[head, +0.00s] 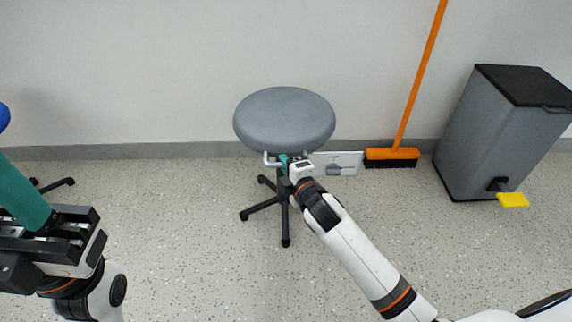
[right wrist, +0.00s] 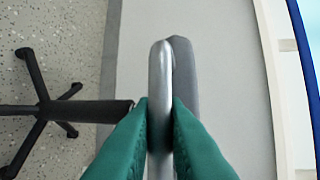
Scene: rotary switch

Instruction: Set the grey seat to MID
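The grey seat (head: 284,118) is a round stool top on a dark column and a black legged base (head: 284,205). A light metal lever loop (head: 268,160) shows under its front edge. My right gripper (head: 284,161) is at this lever, just under the seat. In the right wrist view its green fingers close on both sides of the silver lever (right wrist: 160,75), with the seat's edge (right wrist: 184,65) behind it. My left gripper (head: 22,195) is at the left, away from the stool, and its finger gap is hidden.
A white card (head: 338,163) stands behind the stool at the wall. An orange broom (head: 392,154) and a grey bin (head: 500,130) with a yellow pedal (head: 512,200) are to the right. A blue seat (head: 3,117) is cut off at the left edge. Floor between the stools is clear.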

